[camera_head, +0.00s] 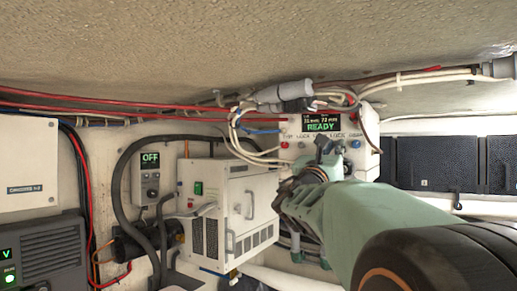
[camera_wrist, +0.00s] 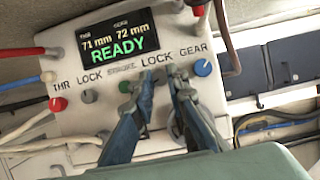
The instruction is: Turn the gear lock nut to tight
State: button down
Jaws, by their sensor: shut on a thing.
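The white control box (camera_head: 358,158) hangs on the back wall; its face (camera_wrist: 222,107) fills the wrist view. Its display (camera_wrist: 118,38) reads 71 mm, 72 mm and READY. The labels THR, LOCK, LOCK and GEAR run below it. My gripper (camera_wrist: 150,80) points at the face under the right-hand LOCK label, its two fingers a little apart, shut on the gear lock nut there. The fingers mostly hide the nut, so its turned position cannot be told. In the head view my gripper (camera_head: 319,166) is at the box front.
A red knob (camera_wrist: 58,104) and a grey lock nut (camera_wrist: 91,96) sit left of my fingers, a blue gear knob (camera_wrist: 203,67) close on the right. Cables (camera_head: 240,130) and hoses crowd the box's left and top. A white boxed unit (camera_head: 225,210) stands at lower left.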

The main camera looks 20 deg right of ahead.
jog(key=shift+f, duration=0.1)
jog(key=m+g+b, duration=0.1)
jog(key=m, duration=0.2)
jog(key=m+g+h+b, duration=0.1)
jog(key=m+g+b, duration=0.1)
jog(key=m, duration=0.1)
jog(key=m+g+h+b, duration=0.1)
jog(key=m+b, duration=0.1)
jog(key=m, duration=0.2)
jog(key=shift+w+a+g, duration=0.15)
jog(key=shift+w+g, duration=0.05)
jog(key=shift+g, duration=0.1)
jog(key=m, duration=0.1)
jog(key=m+g, duration=0.1)
jog(key=m, duration=0.1)
jog(key=m+g, duration=0.1)
jog(key=shift+r+m, duration=0.3)
jog(key=shift+m, duration=0.1)
jog(key=m, duration=0.2)
jog(key=m+g+y+p, duration=0.1)
jog(key=m, duration=0.1)
jog(key=m+g+p, duration=0.1)
jog(key=shift+w+a+r+m, duration=0.1)
jog(key=shift+r+m, duration=0.15)
jog(key=shift+m, duration=0.15)
jog(key=m+y+p, duration=0.2)
jog(key=m, duration=0.2)
jog(key=shift+m, duration=0.4)
